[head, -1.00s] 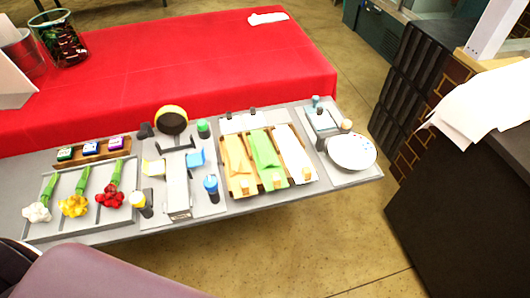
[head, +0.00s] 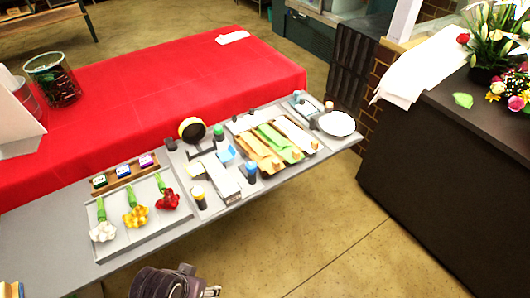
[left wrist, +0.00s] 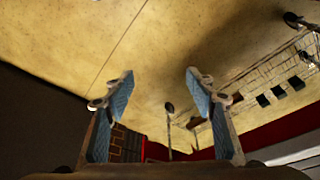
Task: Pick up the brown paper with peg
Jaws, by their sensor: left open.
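The brown paper (head: 258,152) lies in the left slot of a wooden holder on the long grey table, with a small wooden peg (head: 276,169) at its near end. Green paper (head: 275,141) and white paper (head: 298,136) lie beside it, each with a peg. The papers cannot be made out there. A dark part of my arm (head: 165,283) shows at the bottom of the head view, well apart from the papers.
A tray (head: 120,243) of white, yellow and red flowers lies at the left. A white bowl (head: 338,124) stands right of the papers. A red-covered table (head: 150,105) is behind. A dark counter (head: 450,180) with bouquets stands right; the floor between is clear.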

